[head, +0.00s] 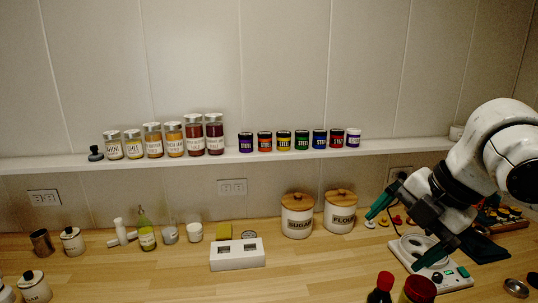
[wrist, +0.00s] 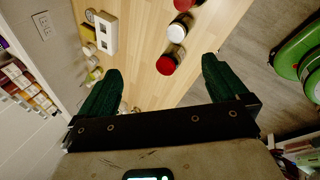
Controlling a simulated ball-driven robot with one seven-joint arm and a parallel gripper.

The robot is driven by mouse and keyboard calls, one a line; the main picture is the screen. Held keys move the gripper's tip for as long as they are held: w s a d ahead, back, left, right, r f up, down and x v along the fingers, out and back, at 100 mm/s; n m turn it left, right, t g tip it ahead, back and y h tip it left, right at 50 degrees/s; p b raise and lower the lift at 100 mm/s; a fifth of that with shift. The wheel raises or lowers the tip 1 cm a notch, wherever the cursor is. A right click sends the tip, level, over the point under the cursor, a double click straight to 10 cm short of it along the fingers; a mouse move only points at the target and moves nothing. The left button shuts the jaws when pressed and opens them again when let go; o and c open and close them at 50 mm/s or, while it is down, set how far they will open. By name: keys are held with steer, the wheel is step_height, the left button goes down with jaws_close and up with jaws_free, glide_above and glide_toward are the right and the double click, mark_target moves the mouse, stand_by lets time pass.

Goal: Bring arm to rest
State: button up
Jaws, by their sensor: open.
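My white arm (head: 485,165) reaches in from the right in the head view. My gripper (head: 406,230) has its two dark green fingers spread wide with nothing between them. It hangs above the wooden counter, to the right of the flour canister (head: 340,213) and over a white device with a round plate (head: 445,278). It hides part of that device. In the wrist view my gripper (wrist: 163,75) is also open and empty, with bare counter and red-capped bottles (wrist: 167,64) beyond the fingers.
A shelf (head: 225,158) with several jars runs along the wall. The sugar canister (head: 297,218) and a white box (head: 237,258) stand left of my gripper. A dark red jar (head: 419,290) is at the front edge. Counter between the white box and the red-capped bottles is clear.

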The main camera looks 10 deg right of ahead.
steer(key=w+a+r+m+t+y, duration=0.1)
steer(key=w+a+m+t+y, duration=0.15)
steer(key=a, duration=0.25)
steer(key=w+a+r+m+t+y, duration=0.1)
steer(key=w+a+m+t+y, duration=0.15)
steer(key=a, duration=0.35)
step_height(320, 180, down, 5)
steer(key=m, duration=0.6)
steer(key=s+d+f+m+g+h+b, duration=0.2)
steer(key=s+d+f+m+b, duration=0.1)
steer(key=s+f, duration=0.8)
steer(key=s+d+f+m+g+h+b, duration=0.3)
steer(key=s+f, duration=0.9)
steer(key=f, duration=0.8)
steer(key=s+d+f+m+g+h+b, duration=0.3)
steer(key=s+d+f+m, duration=0.3)
steer(key=s+f, duration=0.5)
step_height(320, 180, down, 4)
steer(key=shift+s+f+m+b, duration=0.25)
steer(key=shift+m+b, duration=0.25)
steer(key=shift+m, duration=0.3)
